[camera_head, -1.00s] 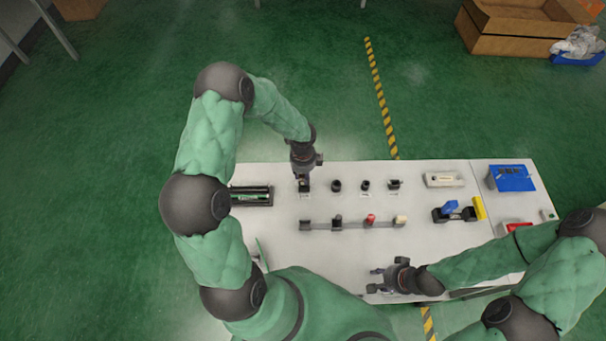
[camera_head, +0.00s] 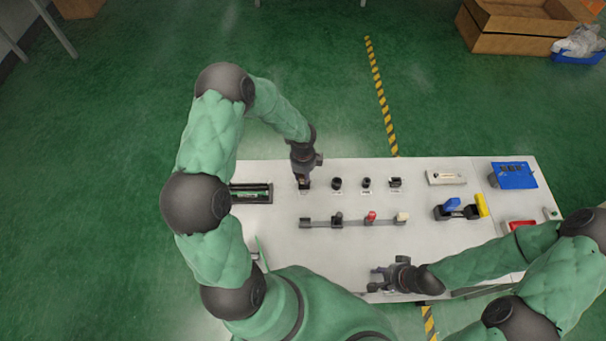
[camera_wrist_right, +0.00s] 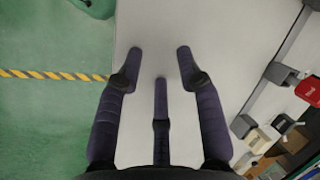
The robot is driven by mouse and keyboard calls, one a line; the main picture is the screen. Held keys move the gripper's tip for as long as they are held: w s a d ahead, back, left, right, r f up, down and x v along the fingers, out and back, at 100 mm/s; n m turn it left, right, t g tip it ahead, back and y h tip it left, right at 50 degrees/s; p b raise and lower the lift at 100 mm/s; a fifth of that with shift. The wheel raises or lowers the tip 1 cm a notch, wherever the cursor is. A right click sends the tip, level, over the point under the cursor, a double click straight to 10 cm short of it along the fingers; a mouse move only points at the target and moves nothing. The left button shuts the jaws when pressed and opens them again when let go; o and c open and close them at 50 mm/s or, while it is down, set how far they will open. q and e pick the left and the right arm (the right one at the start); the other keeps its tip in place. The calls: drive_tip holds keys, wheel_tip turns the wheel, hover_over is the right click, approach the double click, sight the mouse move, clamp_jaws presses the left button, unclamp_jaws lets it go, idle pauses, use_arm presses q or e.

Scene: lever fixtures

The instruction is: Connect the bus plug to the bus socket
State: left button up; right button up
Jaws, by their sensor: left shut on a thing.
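My left gripper (camera_head: 303,180) points down at the left end of the back row of small dark fittings on the white table. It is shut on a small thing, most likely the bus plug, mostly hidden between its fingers. The bus socket seems to be the fitting directly beneath, largely covered by the gripper; I cannot tell whether plug and socket touch or are seated. My right gripper (camera_head: 376,279) is open and empty over the table's front edge. Its spread fingers also show in the right wrist view (camera_wrist_right: 160,62).
Dark fittings (camera_head: 337,183) continue the back row. A grey bar (camera_head: 353,224) carries black, red (camera_head: 371,216) and beige pieces. A black tray (camera_head: 251,193) lies left. A blue bin (camera_head: 513,176) and blue-yellow fixture (camera_head: 459,208) stand right.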

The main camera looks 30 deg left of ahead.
use_arm(q)
drive_tip(key=shift+f+b, duration=0.4)
drive_tip(key=shift+f, duration=0.2)
use_arm(e)
drive_tip(key=shift+s+a+f, duration=0.1)
drive_tip(key=shift+s+f, duration=0.1)
drive_tip(key=shift+f, duration=0.4)
use_arm(q)
drive_tip(key=shift+f, duration=0.25)
use_arm(e)
drive_tip(key=shift+f, duration=0.25)
use_arm(q)
drive_tip(key=shift+f+b, duration=0.15)
drive_tip(key=shift+b, duration=0.2)
drive_tip(key=o, duration=1.1)
drive_tip(key=shift+c, duration=0.2)
use_arm(e)
drive_tip(key=shift+f, duration=0.1)
use_arm(q)
wheel_tip(320, 180, up, 8)
drive_tip(key=shift+f, duration=0.1)
use_arm(e)
drive_tip(key=shift+w, duration=0.15)
use_arm(q)
drive_tip(key=shift+r, duration=0.2)
